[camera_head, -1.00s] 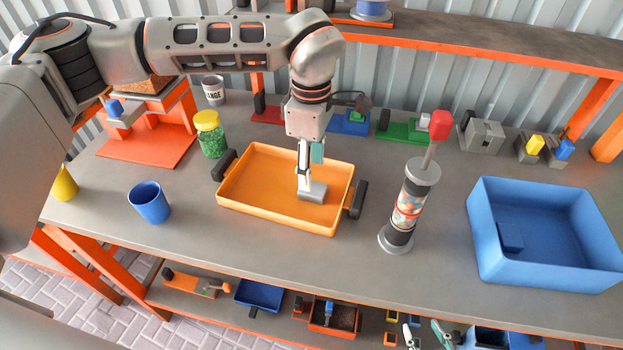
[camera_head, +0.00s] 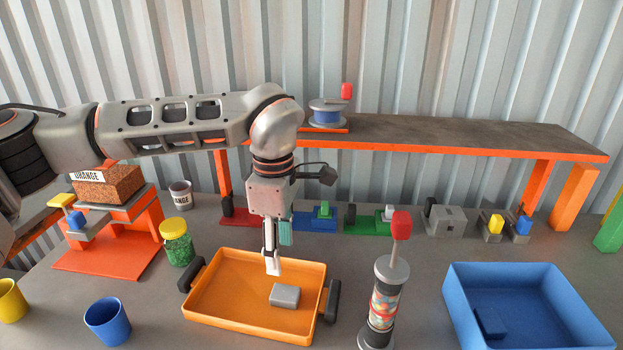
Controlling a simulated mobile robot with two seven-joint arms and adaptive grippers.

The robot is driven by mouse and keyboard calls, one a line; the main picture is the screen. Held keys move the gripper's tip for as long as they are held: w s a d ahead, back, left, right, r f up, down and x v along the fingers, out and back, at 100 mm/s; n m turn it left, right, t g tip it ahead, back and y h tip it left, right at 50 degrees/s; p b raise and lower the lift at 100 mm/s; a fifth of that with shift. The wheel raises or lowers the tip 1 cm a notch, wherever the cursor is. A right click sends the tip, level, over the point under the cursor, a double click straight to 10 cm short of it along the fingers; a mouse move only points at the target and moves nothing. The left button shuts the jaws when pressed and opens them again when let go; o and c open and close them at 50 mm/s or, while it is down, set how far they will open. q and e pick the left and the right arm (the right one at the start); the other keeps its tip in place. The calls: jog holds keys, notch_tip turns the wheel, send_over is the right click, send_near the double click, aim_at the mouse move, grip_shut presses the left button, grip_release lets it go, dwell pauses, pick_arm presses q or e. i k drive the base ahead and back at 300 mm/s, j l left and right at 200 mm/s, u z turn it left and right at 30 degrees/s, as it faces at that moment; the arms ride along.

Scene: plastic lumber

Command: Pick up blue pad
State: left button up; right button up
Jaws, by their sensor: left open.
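A small dark blue block (camera_head: 490,322), which looks like the blue pad, lies inside the large blue bin (camera_head: 580,325) at the lower right, against the bin's left side. My left gripper (camera_head: 273,266) points down over the orange tray (camera_head: 215,325), well left of the bin. It is open, with its fingers seen nearly edge-on. Its tips show just above and left of a grey block (camera_head: 286,296) lying in the tray, and nothing shows in its grasp. My right gripper is not in view.
A tall cylinder with a red-knobbed handle (camera_head: 386,290) stands between tray and bin. A green jar (camera_head: 178,245), a blue cup (camera_head: 108,320) and a yellow cup (camera_head: 10,302) stand at left. A raised shelf (camera_head: 450,135) runs along the back.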

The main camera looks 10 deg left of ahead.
aim_at(492, 327)
jog(key=k, duration=1)
